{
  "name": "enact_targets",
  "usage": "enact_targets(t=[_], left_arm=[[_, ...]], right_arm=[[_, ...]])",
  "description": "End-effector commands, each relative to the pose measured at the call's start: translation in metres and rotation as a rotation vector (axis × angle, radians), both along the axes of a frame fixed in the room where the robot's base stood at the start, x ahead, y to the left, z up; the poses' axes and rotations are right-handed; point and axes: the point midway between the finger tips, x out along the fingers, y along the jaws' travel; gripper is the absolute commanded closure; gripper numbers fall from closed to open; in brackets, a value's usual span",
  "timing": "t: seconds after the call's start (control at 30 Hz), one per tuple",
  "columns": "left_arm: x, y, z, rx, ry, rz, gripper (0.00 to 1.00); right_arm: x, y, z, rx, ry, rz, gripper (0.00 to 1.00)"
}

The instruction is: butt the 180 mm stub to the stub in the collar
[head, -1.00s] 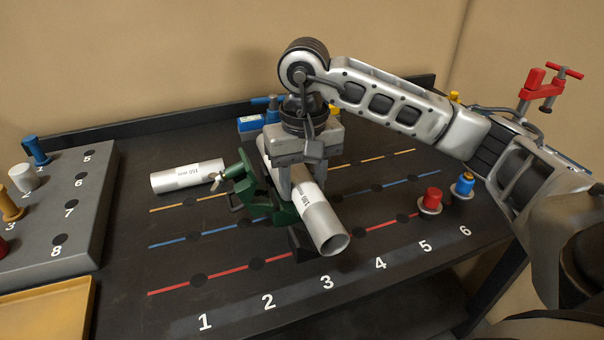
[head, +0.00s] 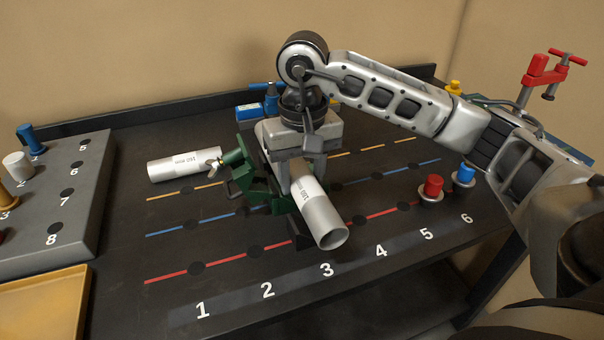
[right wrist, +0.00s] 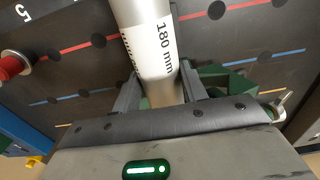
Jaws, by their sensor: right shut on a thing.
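The 180 mm stub (head: 325,220) is a silver tube with a white printed label, its open end facing the front of the table. My right gripper (head: 300,178) is shut around it from above. The right wrist view shows the stub (right wrist: 150,45) between the two fingers (right wrist: 160,88). The green collar (head: 238,178) is beside and behind the gripper; part of it also shows in the right wrist view (right wrist: 238,82). A pale tube part shows behind the gripper, but I cannot tell which stub it is. The joint between stubs is hidden. My left gripper is out of view.
A 150 mm stub (head: 183,164) lies left of the collar. A grey numbered block (head: 85,195) and yellow tray (head: 45,305) are at the left. Red (head: 432,187) and blue (head: 465,174) buttons stand at the right. The front left of the table is clear.

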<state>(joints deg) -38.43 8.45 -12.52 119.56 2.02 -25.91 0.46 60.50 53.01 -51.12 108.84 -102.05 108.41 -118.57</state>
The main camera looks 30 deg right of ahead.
Motion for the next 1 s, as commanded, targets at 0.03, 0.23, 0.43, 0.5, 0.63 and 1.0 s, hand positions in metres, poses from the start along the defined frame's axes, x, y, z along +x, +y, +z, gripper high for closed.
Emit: enact_targets(t=[0.03,0.23,0.43,0.5,0.63,1.0], left_arm=[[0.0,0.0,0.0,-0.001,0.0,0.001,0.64],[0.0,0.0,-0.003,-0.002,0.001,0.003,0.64],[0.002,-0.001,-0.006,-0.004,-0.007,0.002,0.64],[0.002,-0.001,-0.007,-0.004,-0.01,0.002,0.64],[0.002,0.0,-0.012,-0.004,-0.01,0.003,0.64],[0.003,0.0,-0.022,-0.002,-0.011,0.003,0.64]], right_arm=[[0.0,0.0,0.001,0.001,-0.002,0.0,0.93],[0.0,0.0,-0.002,0.001,-0.002,0.0,0.93],[0.001,0.0,-0.009,0.001,-0.002,0.0,0.93],[0.001,0.0,-0.012,0.001,-0.002,0.0,0.93],[0.001,0.0,-0.016,0.001,-0.002,0.0,0.93],[0.001,0.0,-0.026,0.0,-0.003,-0.001,0.93]])
